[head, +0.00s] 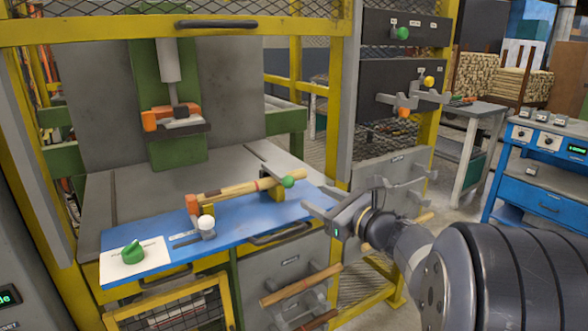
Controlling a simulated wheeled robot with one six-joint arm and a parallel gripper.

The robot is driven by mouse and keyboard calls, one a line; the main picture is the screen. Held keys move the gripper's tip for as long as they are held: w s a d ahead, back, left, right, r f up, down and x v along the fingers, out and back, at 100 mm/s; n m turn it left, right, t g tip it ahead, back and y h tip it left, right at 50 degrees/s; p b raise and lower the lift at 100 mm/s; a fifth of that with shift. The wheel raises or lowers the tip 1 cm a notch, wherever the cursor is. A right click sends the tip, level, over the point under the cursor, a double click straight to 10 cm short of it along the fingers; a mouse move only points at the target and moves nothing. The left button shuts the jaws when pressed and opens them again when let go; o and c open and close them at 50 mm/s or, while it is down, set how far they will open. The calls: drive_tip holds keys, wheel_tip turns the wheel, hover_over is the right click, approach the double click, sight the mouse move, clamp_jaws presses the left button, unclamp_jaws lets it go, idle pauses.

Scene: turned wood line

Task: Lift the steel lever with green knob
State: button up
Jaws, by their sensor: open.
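A green ball knob (288,182) shows at the right of the blue work surface, beside the end of a long turned wooden piece. A thin grey steel bar (268,163) appears to run back from it, though the joint is partly hidden. My gripper (314,204) is open and empty, a little right of the green knob and apart from it. Another green knob (402,33) is high on the dark panel at the upper right. A green turn-knob (132,251) sits on a white plate at the front left.
The wooden piece (238,188) lies across yellow supports on the blue board (190,262). A white knob (206,223) stands in front. Yellow frame posts (345,90) and a grey cabinet with handles are close to my arm. A blue bench (530,190) stands at right.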

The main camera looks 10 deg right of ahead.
sight(293, 184)
drive_tip(key=x, duration=1.1)
drive_tip(key=shift+w+d, duration=0.1)
drive_tip(key=shift+w, duration=0.05)
drive_tip(key=shift+c, duration=0.2)
clamp_jaws()
